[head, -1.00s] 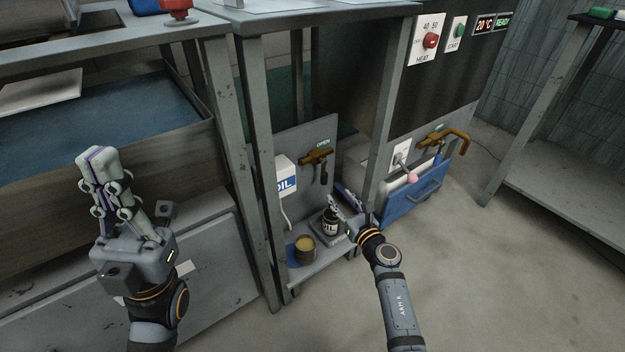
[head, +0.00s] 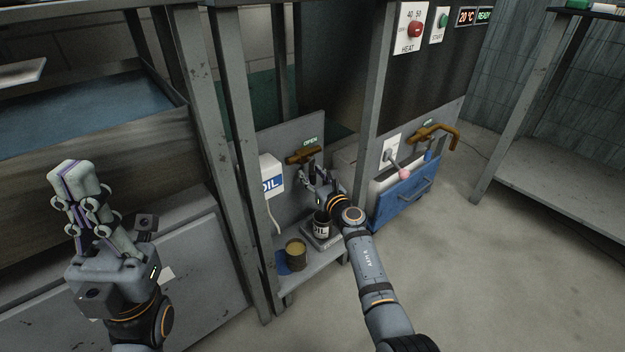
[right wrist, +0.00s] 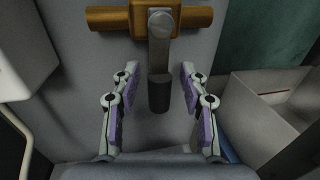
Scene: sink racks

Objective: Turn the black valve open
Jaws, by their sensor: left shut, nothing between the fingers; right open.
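The black valve is a dark-gripped lever on a brass pipe body (head: 303,156), mounted on a grey panel under a green OPEN label (head: 310,141). In the right wrist view the valve's black handle (right wrist: 159,92) hangs straight down from the brass body (right wrist: 130,18). My right gripper (right wrist: 158,82) is open, with one purple-padded finger on each side of the handle and a gap on both sides. In the head view my right gripper (head: 318,180) is just below the valve and partly covers its handle. My left gripper (head: 78,175) is shut and empty, raised at the left.
A white OIL box (head: 271,177) is left of the valve. A dark can (head: 321,226) and a yellow-topped tin (head: 296,253) stand on the low shelf. A table leg (head: 372,110) rises close to the right arm.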

